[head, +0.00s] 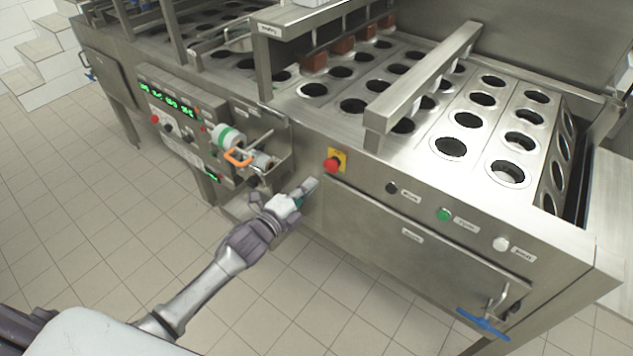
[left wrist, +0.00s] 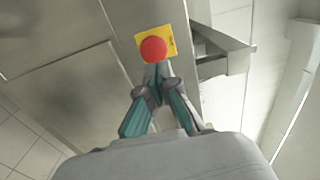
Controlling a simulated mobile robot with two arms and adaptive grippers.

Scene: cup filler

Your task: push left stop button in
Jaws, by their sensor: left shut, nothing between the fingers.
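The stop button (head: 332,166) is a red mushroom knob on a yellow plate, on the front panel of the steel cup filler. In the left wrist view the red knob (left wrist: 153,49) sits just beyond my fingertips. My left gripper (head: 309,186) is shut and empty, just left of and below the button in the head view. In the left wrist view my left gripper (left wrist: 157,72) points at the lower edge of the knob; I cannot tell whether it touches. My right gripper is not in view.
To the right on the panel are a black knob (head: 391,188), a green button (head: 444,214) and a white button (head: 500,244). A blue-handled valve (head: 484,322) sticks out low right. A control box (head: 172,112) and an orange handle (head: 238,157) stand left. The tiled floor is clear.

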